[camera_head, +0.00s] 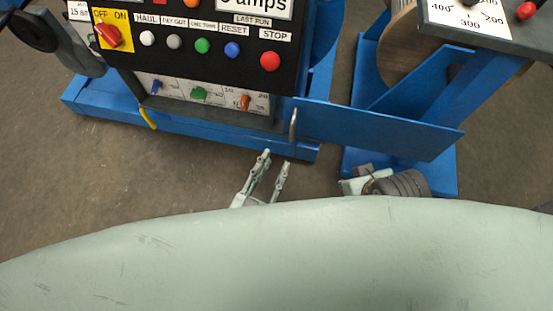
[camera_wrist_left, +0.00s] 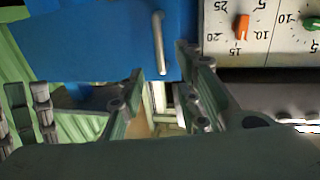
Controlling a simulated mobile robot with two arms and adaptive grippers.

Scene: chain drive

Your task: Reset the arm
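My left gripper (camera_head: 276,160) is open and empty, low in front of the blue base of the control cabinet. In the left wrist view its two fingers (camera_wrist_left: 158,100) stand apart, below a blue panel (camera_wrist_left: 95,38) with a metal handle (camera_wrist_left: 158,42). The handle (camera_head: 293,124) also shows in the head view, above the fingertips and apart from them. My right gripper (camera_head: 362,182) is partly in view to the right, low by the blue stand; its fingers are too unclear to read. The blue button (camera_head: 232,50) marked RESET is on the black control panel (camera_head: 125,60).
White, grey, green and red buttons and a red OFF/ON switch (camera_head: 108,35) share the panel. Dials (camera_head: 199,94) sit below it. A blue plate (camera_head: 375,130) juts right toward a second stand with a wooden reel (camera_head: 405,45). Bare floor (camera_head: 110,165) lies at left.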

